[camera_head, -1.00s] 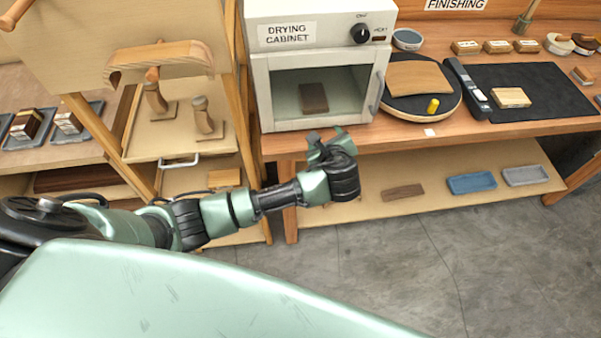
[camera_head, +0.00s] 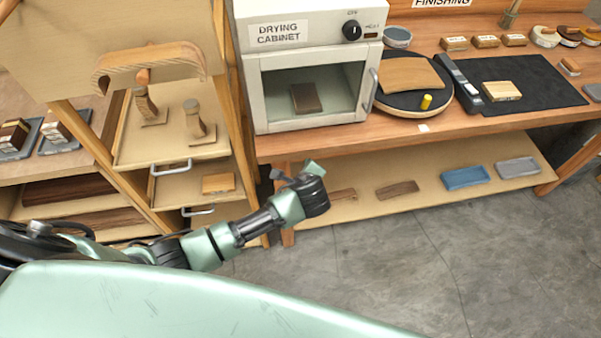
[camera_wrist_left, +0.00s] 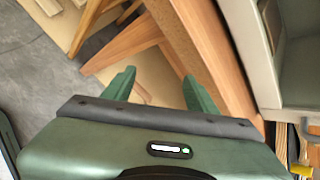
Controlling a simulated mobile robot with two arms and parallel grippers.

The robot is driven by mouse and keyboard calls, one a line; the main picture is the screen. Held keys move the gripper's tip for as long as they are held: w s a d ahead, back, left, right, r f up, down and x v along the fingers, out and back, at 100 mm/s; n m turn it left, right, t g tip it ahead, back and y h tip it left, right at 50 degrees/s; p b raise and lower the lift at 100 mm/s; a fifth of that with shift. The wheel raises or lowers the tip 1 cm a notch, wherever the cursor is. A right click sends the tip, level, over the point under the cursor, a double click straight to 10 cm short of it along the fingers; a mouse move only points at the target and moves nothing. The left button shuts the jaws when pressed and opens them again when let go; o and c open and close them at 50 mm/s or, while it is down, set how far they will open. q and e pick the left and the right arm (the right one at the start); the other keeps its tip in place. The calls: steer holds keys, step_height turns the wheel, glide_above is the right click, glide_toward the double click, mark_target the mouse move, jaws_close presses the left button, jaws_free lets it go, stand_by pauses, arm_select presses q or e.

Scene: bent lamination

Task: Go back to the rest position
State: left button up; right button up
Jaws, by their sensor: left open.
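My left gripper (camera_head: 293,172) is in front of the finishing bench, below the drying cabinet (camera_head: 310,75) and near the bench's left front leg. In the left wrist view its two green fingers (camera_wrist_left: 160,88) stand apart with nothing between them. The bench's wooden edge and leg lie beyond them. The drying cabinet holds a dark brown block (camera_head: 306,98) behind its front pane. My right gripper is in neither view.
The bench top (camera_head: 420,133) carries a round black stand (camera_head: 412,102) and a black mat (camera_head: 540,85). Its low shelf (camera_head: 430,200) holds brown pieces and blue and grey trays. A wooden rack with drawers (camera_head: 195,170) stands at left. The grey floor (camera_head: 400,260) in front is clear.

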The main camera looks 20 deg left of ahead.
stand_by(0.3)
arm_select(q)
steer(key=s+a+f+n+g+h+b, duration=0.1)
steer(key=s+f+n, duration=0.1)
steer(key=s+f, duration=0.5)
steer(key=s+a+f+n+g+b, duration=0.2)
steer(key=s+f+n, duration=0.1)
steer(key=f, duration=0.7)
steer(key=s+a+f+n+g+h+b, duration=0.1)
steer(key=s+f+n, duration=0.1)
steer(key=s+f, duration=0.5)
steer(key=s+a+f+n+g+b, duration=0.1)
steer(key=s+f+n, duration=0.3)
steer(key=s, duration=0.5)
steer(key=s+a+f+n+g+h+b, duration=0.1)
steer(key=s+f+n, duration=0.2)
steer(key=s+f, duration=0.5)
steer(key=s+a+f+n+g+b, duration=0.1)
steer(key=s+f+n, duration=0.3)
steer(key=s, duration=0.8)
step_height(320, 180, down, 3)
steer(key=shift+r+n+h+b, duration=0.1)
steer(key=shift+n+h+b, duration=0.2)
steer(key=shift+h+b, duration=0.15)
steer(key=shift+s, duration=0.1)
